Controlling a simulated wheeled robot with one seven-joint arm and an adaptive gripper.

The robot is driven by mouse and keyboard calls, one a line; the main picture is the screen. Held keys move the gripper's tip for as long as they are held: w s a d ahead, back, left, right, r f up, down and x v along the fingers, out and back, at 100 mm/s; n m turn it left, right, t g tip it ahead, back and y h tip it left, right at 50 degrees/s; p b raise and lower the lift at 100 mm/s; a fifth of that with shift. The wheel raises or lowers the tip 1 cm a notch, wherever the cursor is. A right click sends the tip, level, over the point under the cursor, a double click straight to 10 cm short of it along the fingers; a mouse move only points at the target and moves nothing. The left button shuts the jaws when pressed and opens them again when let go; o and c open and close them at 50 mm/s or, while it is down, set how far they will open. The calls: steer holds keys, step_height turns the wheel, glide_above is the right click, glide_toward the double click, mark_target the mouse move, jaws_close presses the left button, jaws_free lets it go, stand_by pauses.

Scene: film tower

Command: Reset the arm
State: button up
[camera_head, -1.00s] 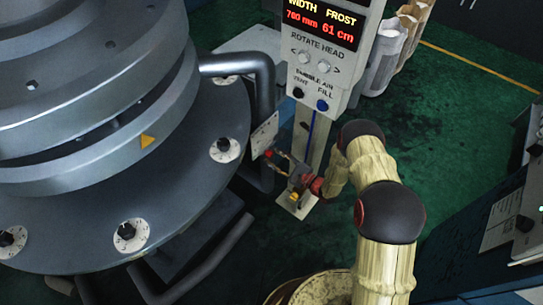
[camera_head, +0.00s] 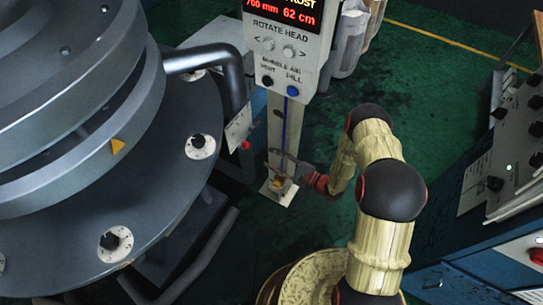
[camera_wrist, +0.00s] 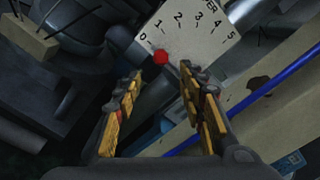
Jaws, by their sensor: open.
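My arm (camera_head: 378,235) reaches from the lower right, bent at its dark joints. My gripper (camera_head: 271,162) is at its end, in front of the pale post below the control panel. In the wrist view my gripper (camera_wrist: 160,75) is open, with its yellow-padded fingers apart and nothing between them. A white scale plate (camera_wrist: 190,35) numbered 0 to 5, with a red knob (camera_wrist: 161,57), lies beyond the fingertips. In the head view the plate (camera_head: 239,126) and red knob (camera_head: 245,145) are left of the gripper, apart from it.
A large grey round machine (camera_head: 85,110) with dials fills the left. The control panel (camera_head: 285,45) reads 62 cm and stands on a pale post (camera_head: 284,130) with a blue tube. A console (camera_head: 515,150) stands at the right. Green floor (camera_head: 430,100) is open between them.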

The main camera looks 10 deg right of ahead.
stand_by(0.3)
steer(key=s+a+f+g+y, duration=0.1)
steer(key=s+a+g, duration=0.15)
steer(key=s, duration=0.25)
steer(key=s+a+f+g, duration=0.2)
steer(key=s+g, duration=0.2)
steer(key=s, duration=0.1)
steer(key=s+r+n+g+h, duration=0.2)
steer(key=s+r+n+g, duration=0.3)
steer(key=s+r+g, duration=0.3)
steer(key=s+d+r+n+t+h, duration=0.1)
steer(key=s+d+r+n+h, duration=0.3)
steer(key=r, duration=0.3)
steer(key=s+d+r+n+t+h, duration=0.1)
steer(key=d+r+n+h, duration=0.1)
steer(key=d+r+h, duration=0.35)
steer(key=s+d+r+n+t+h, duration=0.1)
steer(key=s+d+r+n+h, duration=0.3)
steer(key=r, duration=0.6)
step_height(320, 180, up, 16)
steer(key=s+d+n+t, duration=0.1)
steer(key=s+t, duration=0.1)
steer(key=t, duration=0.4)
steer(key=shift+d, duration=0.3)
